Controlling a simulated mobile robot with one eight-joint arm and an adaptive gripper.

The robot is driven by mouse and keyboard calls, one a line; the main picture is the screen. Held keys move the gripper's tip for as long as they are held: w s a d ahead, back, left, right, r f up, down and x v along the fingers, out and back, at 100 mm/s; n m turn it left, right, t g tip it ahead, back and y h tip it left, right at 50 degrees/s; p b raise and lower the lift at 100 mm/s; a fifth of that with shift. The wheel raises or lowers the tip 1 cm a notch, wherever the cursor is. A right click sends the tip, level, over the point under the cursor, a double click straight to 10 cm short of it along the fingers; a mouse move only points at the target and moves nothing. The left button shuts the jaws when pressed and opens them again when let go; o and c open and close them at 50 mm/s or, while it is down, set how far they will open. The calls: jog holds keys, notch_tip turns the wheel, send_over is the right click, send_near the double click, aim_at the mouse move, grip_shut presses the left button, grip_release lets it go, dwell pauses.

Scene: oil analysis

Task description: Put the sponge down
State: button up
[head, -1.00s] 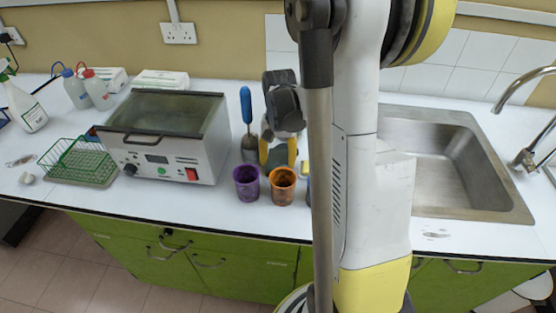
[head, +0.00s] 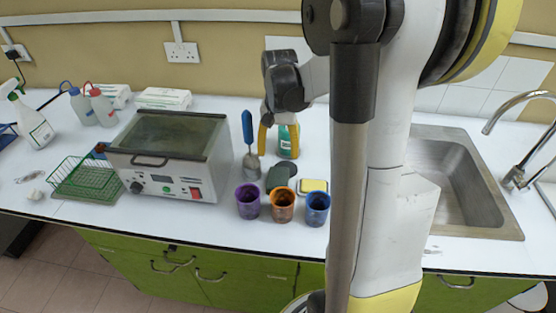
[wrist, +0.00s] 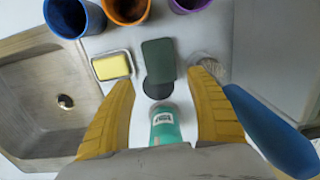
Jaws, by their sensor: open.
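My gripper (head: 278,150) is open and empty above the counter; its two yellow fingers are spread apart in the wrist view (wrist: 162,80). A dark green rectangular pad, seemingly the sponge (head: 283,170), lies on the counter below it. In the wrist view this pad (wrist: 158,58) lies flat just beyond the fingertips, touching or overlapping a dark rounded piece (wrist: 158,88). A yellow block (head: 313,185), perhaps another sponge or soap, sits in a small pale dish to the right of the pad; it also shows in the wrist view (wrist: 111,66).
Purple (head: 247,202), orange (head: 282,205) and blue (head: 317,208) cups stand along the front edge. A blue-handled brush (head: 247,130) and a green bottle (head: 289,140) stand close to my gripper. The bath unit (head: 170,165) is left, the sink (head: 460,185) right.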

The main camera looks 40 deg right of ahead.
jog(key=s+a+r+n+t, duration=0.2)
jog(key=s+a+r+n, duration=0.1)
jog(key=a, duration=0.4)
jog(key=s+a+r+n+t, duration=0.3)
jog(key=a, duration=0.4)
jog(key=s+a+r+n+t, duration=0.2)
jog(key=s+a+r+n, duration=0.1)
jog(key=a, duration=0.5)
jog(key=shift+n, duration=0.3)
jog(key=shift+r, duration=0.1)
